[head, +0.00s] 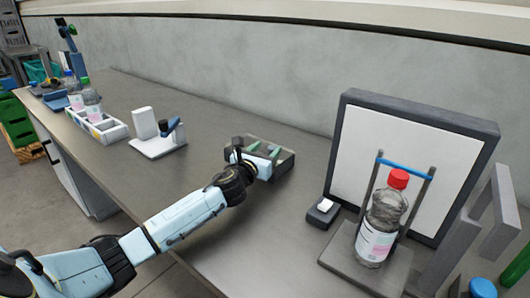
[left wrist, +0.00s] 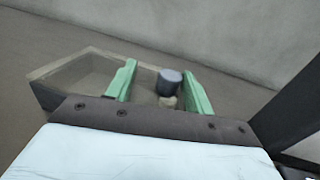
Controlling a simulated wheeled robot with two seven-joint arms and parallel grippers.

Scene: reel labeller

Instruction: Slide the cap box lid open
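The cap box (head: 286,166) is a low grey box on the bench, in the middle of the head view. In the left wrist view the cap box (left wrist: 72,75) shows a hollow-looking part at its left. A dark round knob (left wrist: 170,82) on a pale stem stands at the box. My left gripper (head: 262,149) is over the box. In the left wrist view its green fingers (left wrist: 160,72) are apart, one on each side of the knob, with a clear gap on the left and very little on the right. The lid's edges are hard to make out. My right gripper is not in view.
A bottle with a red cap (head: 398,180) stands before a white panel (head: 350,155) on the right. A white device (head: 158,142) and a white divided tray (head: 108,132) are to the left. The bench (head: 225,115) is clear behind the box.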

